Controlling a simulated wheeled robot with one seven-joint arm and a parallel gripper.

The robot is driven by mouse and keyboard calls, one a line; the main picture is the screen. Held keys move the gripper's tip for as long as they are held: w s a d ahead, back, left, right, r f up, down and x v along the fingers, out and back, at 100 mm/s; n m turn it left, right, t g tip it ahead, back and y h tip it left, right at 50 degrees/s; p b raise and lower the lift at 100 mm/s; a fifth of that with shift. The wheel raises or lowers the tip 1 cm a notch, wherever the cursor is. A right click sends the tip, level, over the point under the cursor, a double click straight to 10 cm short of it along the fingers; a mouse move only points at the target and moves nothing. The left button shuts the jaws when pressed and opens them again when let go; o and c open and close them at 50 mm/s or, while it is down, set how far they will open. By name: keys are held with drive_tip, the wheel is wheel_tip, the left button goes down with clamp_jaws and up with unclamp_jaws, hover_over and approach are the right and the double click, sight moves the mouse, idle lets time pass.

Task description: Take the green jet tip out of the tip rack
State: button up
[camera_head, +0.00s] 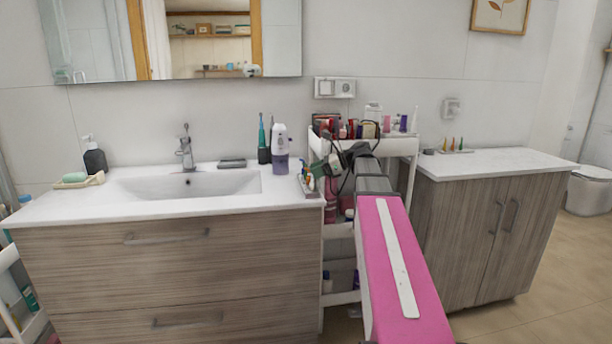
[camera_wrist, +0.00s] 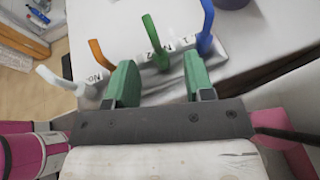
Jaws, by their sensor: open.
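The tip rack (camera_wrist: 182,60) is a pale strip with printed labels, holding several hooked jet tips in a row. The green jet tip (camera_wrist: 154,42) stands in it between the blue tip (camera_wrist: 207,25) and the orange tip (camera_wrist: 101,54); a white tip (camera_wrist: 60,78) is at the left end. My gripper (camera_wrist: 160,66) is open, its two green fingers apart and the green tip showing beyond the gap between them. Nothing is held. In the head view the rack (camera_head: 309,188) lies at the right end of the sink counter, small and partly hidden by my gripper.
The sink counter (camera_head: 80,203) bears a purple-and-white flosser (camera_head: 280,150) close to the rack. A loaded white cart (camera_head: 398,147) stands right of the sink, behind my arm. Another small stand with coloured tips (camera_head: 453,150) is on the right cabinet (camera_head: 500,163).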

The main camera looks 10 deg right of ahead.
drive_tip(key=shift+x, duration=1)
clamp_jaws()
